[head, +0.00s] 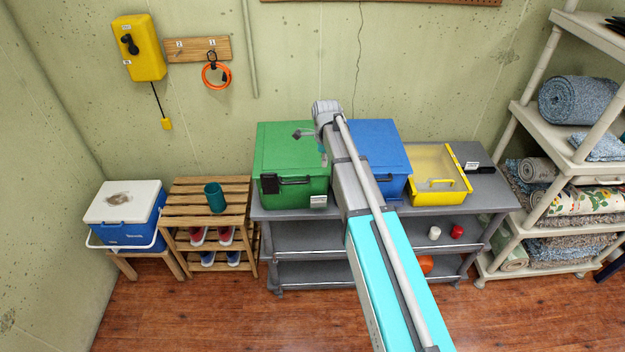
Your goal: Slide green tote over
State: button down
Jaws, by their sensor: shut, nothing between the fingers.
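The green tote (282,150) is a lidded box at the left end of the top of a grey shelf cart (340,226). A dark handle and a pale tag show on its front. My gripper (298,134) is shut and empty, in front of or above the right part of the green lid in the picture. I cannot tell whether it touches the lid. My arm crosses the gap between the green tote and the blue tote (385,142) on its right and hides part of both.
A yellow open bin (431,197) stands right of the blue tote. A slatted wooden rack (190,197) with a teal cup (214,197) and a cooler (124,228) stand left of the cart. A shelf with rugs (578,100) stands at the right. The wall is close behind.

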aim_at(312, 180)
jog(key=shift+f, duration=0.15)
dwell(0.3)
jog(key=f+b, duration=0.3)
jog(key=a+f+b, duration=0.1)
jog(key=f+b, duration=0.2)
jog(key=a+f+b, duration=0.1)
jog(key=f+b, duration=0.2)
jog(key=b, duration=0.1)
jog(key=shift+w+a+f, duration=0.15)
jog(key=shift+w+f, duration=0.2)
jog(key=shift+w+a, duration=0.2)
jog(key=shift+a, duration=0.6)
jog(key=shift+w+a, duration=0.15)
jog(key=shift+a, duration=0.45)
jog(key=shift+w+a, duration=0.15)
jog(key=shift+a, duration=0.45)
jog(key=shift+d, duration=0.1)
